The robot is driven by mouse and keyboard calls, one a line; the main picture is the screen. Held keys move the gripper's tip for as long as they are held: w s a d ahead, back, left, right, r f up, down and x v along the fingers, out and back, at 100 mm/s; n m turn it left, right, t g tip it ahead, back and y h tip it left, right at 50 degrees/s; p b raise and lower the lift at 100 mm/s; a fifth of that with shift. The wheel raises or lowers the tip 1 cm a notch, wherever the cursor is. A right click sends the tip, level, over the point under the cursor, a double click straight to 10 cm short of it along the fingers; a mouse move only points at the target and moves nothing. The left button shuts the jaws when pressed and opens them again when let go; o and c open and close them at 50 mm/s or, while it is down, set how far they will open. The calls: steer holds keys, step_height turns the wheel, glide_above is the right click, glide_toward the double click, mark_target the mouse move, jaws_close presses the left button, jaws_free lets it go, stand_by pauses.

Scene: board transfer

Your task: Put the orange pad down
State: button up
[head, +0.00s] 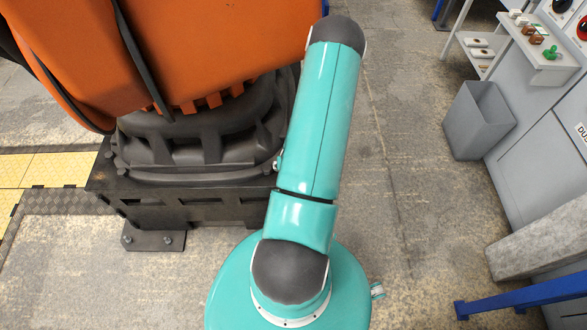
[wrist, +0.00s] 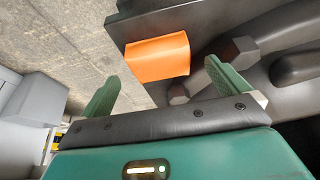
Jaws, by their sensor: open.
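The orange pad (wrist: 158,56) shows in the wrist view, ahead of my gripper (wrist: 160,83) and between the lines of its two green fingers. My gripper is open, with a wide gap between the fingers and nothing held in it. The pad appears to lie at the edge of a dark grey metal base (wrist: 142,25); its left part shows against the concrete floor. I cannot tell exactly how it is supported. Neither the pad nor my gripper can be made out in the head view, where my teal arm reaches away.
A large orange machine (head: 215,45) on a dark base (head: 195,205) stands at left in the head view. A grey bin (head: 478,122), a shelf (head: 540,58) with small items and a blue rail (head: 525,297) are at right. Floor between is clear.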

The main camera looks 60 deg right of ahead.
steer(key=v, duration=0.8)
steer(key=shift+r, duration=0.15)
steer(key=shift+a, duration=0.1)
